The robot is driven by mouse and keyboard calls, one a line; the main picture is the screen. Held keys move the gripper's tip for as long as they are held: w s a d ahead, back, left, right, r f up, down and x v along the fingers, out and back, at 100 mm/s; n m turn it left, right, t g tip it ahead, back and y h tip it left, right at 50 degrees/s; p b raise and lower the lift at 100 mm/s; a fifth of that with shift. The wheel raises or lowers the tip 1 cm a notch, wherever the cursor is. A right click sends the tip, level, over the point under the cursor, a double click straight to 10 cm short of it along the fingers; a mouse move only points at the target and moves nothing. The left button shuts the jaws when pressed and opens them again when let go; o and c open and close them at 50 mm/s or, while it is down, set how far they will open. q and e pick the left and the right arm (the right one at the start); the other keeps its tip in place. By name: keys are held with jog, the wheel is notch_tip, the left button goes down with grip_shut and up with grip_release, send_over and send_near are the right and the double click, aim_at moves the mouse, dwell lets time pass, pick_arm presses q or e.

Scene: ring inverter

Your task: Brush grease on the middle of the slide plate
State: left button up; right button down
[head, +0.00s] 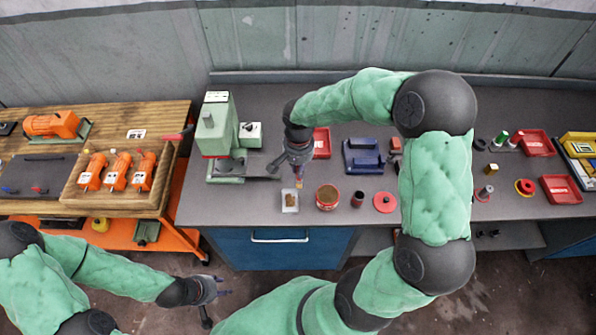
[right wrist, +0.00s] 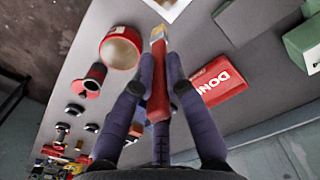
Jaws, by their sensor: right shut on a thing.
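My right gripper (head: 297,171) is shut on a brush (right wrist: 158,80) with a red handle, a metal ferrule and a pale tip. In the head view the brush (head: 299,183) points down above the bench, just behind a white tray. A dark grey plate (head: 262,165), which looks like the slide plate, lies beside the green machine, left of my right gripper; it also shows in the right wrist view (right wrist: 252,18). A red tin (head: 327,198) with brown contents, possibly the grease, stands right of the brush. My left gripper (head: 222,286) looks open and empty, low in front of the bench.
The white tray (head: 290,201) holds something brown near the bench's front edge. A red DONE tray (head: 321,143) lies behind, and a blue fixture (head: 362,156) is to the right. A red disc (head: 385,202) lies near the front. A wooden table (head: 120,115) holds orange motors.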

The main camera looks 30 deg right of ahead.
jog(key=shift+a+r+p, duration=0.1)
jog(key=shift+r+p, duration=0.55)
jog(key=shift+r, duration=0.6)
